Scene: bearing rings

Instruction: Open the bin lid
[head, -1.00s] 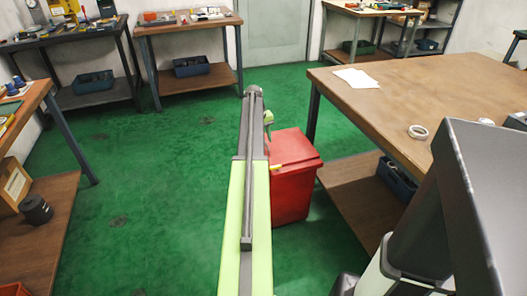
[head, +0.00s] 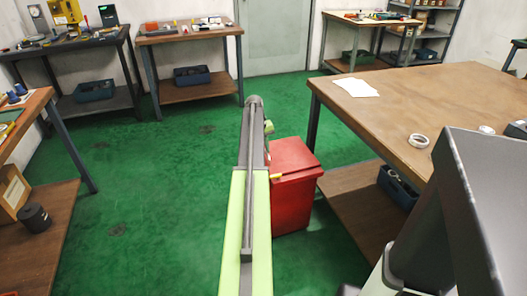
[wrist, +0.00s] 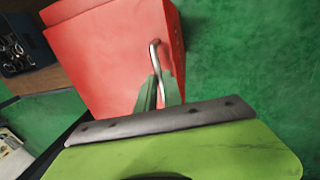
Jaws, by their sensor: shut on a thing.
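The red bin (head: 293,205) stands on the floor just right of my arm in the head view. Its lid (head: 293,155) lies flat and looks closed. In the wrist view the red bin (wrist: 110,55) fills the top middle, with a thin metal handle (wrist: 154,58) near its right edge. My gripper (wrist: 158,84) is shut on the lower end of this handle, with its green fingers close together in front of the red face. In the head view my arm hides most of the gripper and the handle.
A wooden workbench (head: 455,100) with a lower shelf (head: 345,195) stands close to the bin's right. A blue crate (head: 398,187) sits on that shelf. The green floor (head: 150,220) left of my arm is mostly clear.

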